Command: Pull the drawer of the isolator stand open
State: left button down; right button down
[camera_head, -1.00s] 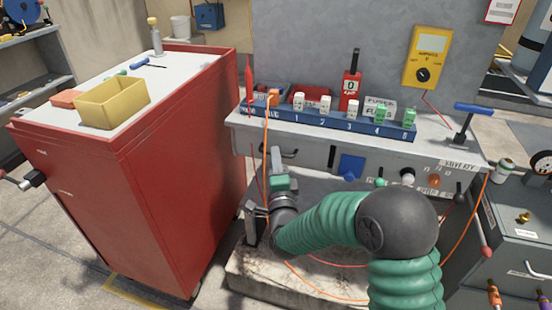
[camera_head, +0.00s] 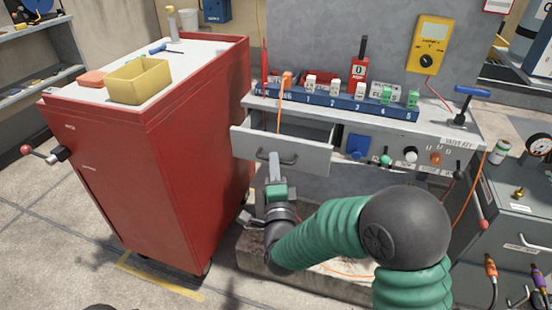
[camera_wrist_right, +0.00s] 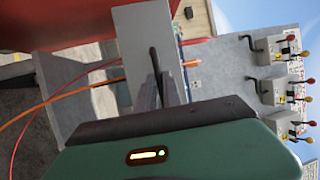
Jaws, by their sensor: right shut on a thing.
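The isolator stand (camera_head: 380,128) is a grey bench with a blue fuse rail on top and knobs on its front. Its drawer (camera_head: 305,157) is at the left of the front and stands out from it, with the inside partly visible from above. A dark bar handle (camera_head: 285,160) runs across the drawer front. My right gripper (camera_head: 274,160) is shut on the drawer handle. In the right wrist view the fingers (camera_wrist_right: 162,90) meet at the handle (camera_wrist_right: 153,58) in front of the grey drawer front (camera_wrist_right: 138,40). My left gripper is not in view.
A red cabinet (camera_head: 150,160) stands close to the left of the drawer, with a yellow bin (camera_head: 140,82) on top. An orange cable (camera_head: 279,115) hangs down by the drawer. A grey box (camera_head: 525,220) with fittings stands at the right.

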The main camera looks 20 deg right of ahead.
jog(key=shift+s+a+f, duration=0.2)
jog(key=shift+s+a, duration=0.25)
jog(key=shift+s, duration=0.2)
jog(key=c, duration=1.6)
grip_release()
jog(key=shift+w, duration=0.1)
jog(key=shift+o, duration=0.5)
jog(key=shift+d, duration=0.1)
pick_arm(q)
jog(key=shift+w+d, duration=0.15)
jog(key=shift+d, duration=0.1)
pick_arm(e)
jog(key=shift+r, duration=0.1)
